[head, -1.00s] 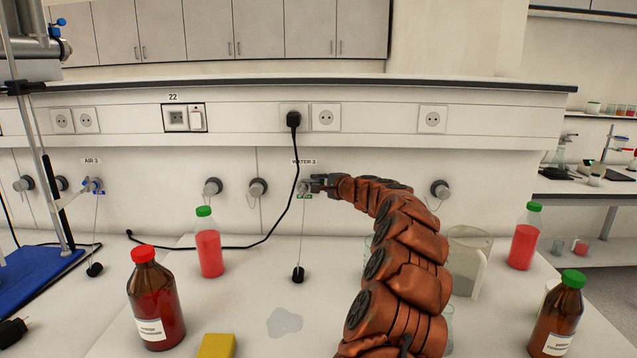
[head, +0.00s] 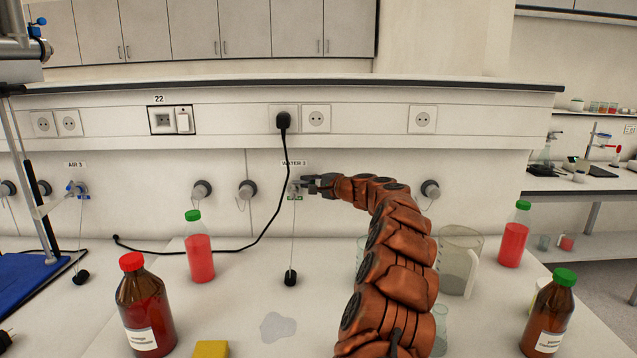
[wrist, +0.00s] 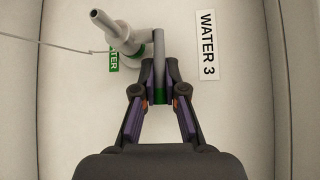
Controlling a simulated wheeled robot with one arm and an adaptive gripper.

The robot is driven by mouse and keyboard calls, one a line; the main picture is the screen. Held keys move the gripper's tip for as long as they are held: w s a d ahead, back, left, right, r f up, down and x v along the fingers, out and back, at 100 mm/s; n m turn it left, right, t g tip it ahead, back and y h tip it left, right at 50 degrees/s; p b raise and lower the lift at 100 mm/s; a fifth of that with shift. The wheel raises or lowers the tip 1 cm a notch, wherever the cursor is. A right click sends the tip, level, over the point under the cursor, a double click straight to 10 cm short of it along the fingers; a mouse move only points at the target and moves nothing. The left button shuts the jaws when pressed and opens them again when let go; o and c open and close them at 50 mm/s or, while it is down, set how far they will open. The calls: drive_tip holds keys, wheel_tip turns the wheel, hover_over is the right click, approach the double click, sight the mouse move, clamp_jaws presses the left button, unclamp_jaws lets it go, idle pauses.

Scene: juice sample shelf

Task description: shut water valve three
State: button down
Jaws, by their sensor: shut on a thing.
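The water three valve (head: 296,188) sits on the wall panel below the WATER 3 label (head: 293,163). In the wrist view the valve is a grey metal body (wrist: 125,38) with a spout, and a lever handle (wrist: 159,60) with a green band points toward my gripper. The WATER 3 label (wrist: 208,45) is to the right of it. My gripper (head: 313,187) is at the valve from the right. In the wrist view its fingers (wrist: 159,80) are closed around the lever's end, one on each side. In the head view the fingers partly hide the valve.
A black cable (head: 262,228) hangs just left of the valve. Red-filled bottles (head: 200,258) and brown bottles (head: 146,308), a beaker (head: 459,262) and a yellow sponge (head: 211,349) stand on the bench. A puddle (head: 281,326) lies in front. The air three valve (head: 77,188) is far left.

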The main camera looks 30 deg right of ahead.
drive_tip(key=c, duration=1.2)
unclamp_jaws()
drive_tip(key=shift+s, duration=0.15)
drive_tip(key=v, duration=1.1)
drive_tip(key=shift+s+d, duration=0.2)
drive_tip(key=shift+s, duration=0.2)
